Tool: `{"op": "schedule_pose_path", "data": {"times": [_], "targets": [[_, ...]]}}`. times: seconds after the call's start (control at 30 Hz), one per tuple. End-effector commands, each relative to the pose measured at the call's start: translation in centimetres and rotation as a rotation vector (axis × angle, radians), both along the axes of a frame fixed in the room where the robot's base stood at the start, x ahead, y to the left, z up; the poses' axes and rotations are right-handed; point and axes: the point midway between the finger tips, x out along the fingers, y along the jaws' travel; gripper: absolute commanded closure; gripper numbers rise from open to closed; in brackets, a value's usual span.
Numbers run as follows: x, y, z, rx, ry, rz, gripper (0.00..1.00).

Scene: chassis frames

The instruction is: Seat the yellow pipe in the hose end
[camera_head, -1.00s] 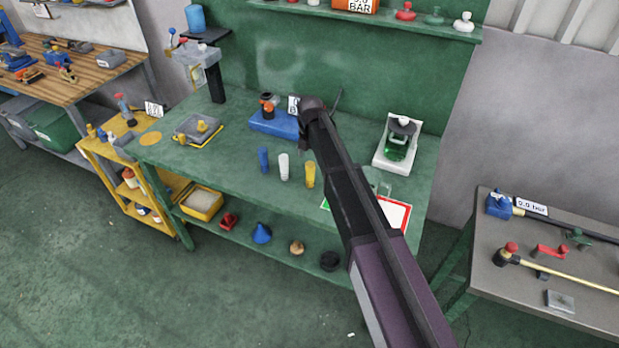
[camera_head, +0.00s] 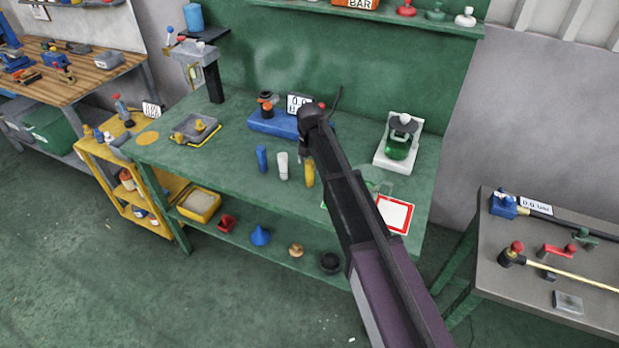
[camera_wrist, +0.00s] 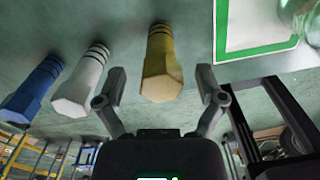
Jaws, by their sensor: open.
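The yellow pipe (camera_head: 309,174) stands upright on the green bench, at the right end of a row of three pipes. In the wrist view the yellow pipe (camera_wrist: 161,62) lies between the two fingers of my gripper (camera_wrist: 161,80), with a gap on both sides. My gripper is open and empty, and in the head view my arm mostly hides it. A blue base unit (camera_head: 270,122) with a 0.0 bar display stands behind the pipes. A thin dark hose (camera_head: 338,97) rises behind my arm there. I cannot make out its open end.
A blue pipe (camera_head: 262,159) and a white pipe (camera_head: 283,166) stand left of the yellow one. A red-edged sign (camera_head: 395,214) and a scale-like device with a green jar (camera_head: 397,147) are to the right. A shelf (camera_head: 370,18) runs above the bench.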

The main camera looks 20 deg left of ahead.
Motion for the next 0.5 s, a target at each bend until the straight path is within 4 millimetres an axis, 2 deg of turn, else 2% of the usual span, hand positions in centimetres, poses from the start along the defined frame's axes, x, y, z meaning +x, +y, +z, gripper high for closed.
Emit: {"op": "schedule_pose_path", "data": {"times": [0.03, 0.2, 0.5], "targets": [[0.00, 0.01, -0.79, 0.000, 0.000, 0.000, 0.12], [0.01, 0.01, -1.59, 0.000, 0.000, 0.000, 0.12], [0.01, 0.00, -1.69, 0.000, 0.000, 0.000, 0.12]]}}
